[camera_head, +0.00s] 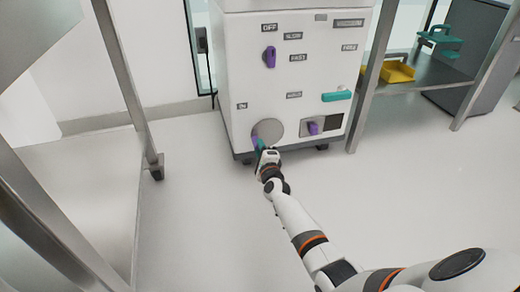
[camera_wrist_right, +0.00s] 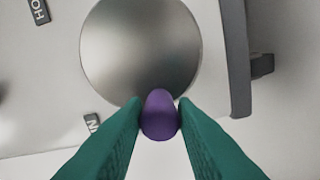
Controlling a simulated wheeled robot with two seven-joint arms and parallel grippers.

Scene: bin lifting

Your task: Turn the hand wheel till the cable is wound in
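The hand wheel is a round grey metal disc (camera_head: 270,129) low on the front of the white cabinet, left of centre. In the right wrist view the disc (camera_wrist_right: 140,50) fills the upper middle, with a purple knob (camera_wrist_right: 160,116) at its lower edge. My right gripper (camera_head: 259,145) is at the wheel's lower left. Its green fingers (camera_wrist_right: 160,108) lie along both sides of the knob and appear shut on it. The fingers partly hide the knob in the head view. My left gripper is not in view. I cannot make out a cable.
The white cabinet (camera_head: 300,80) carries an upper purple switch (camera_head: 269,57), a lower purple switch (camera_head: 313,128) and a teal handle (camera_head: 337,96). A metal shelf (camera_head: 432,75) with a yellow tray (camera_head: 398,72) stands right. Metal frame legs stand left. The floor in front is clear.

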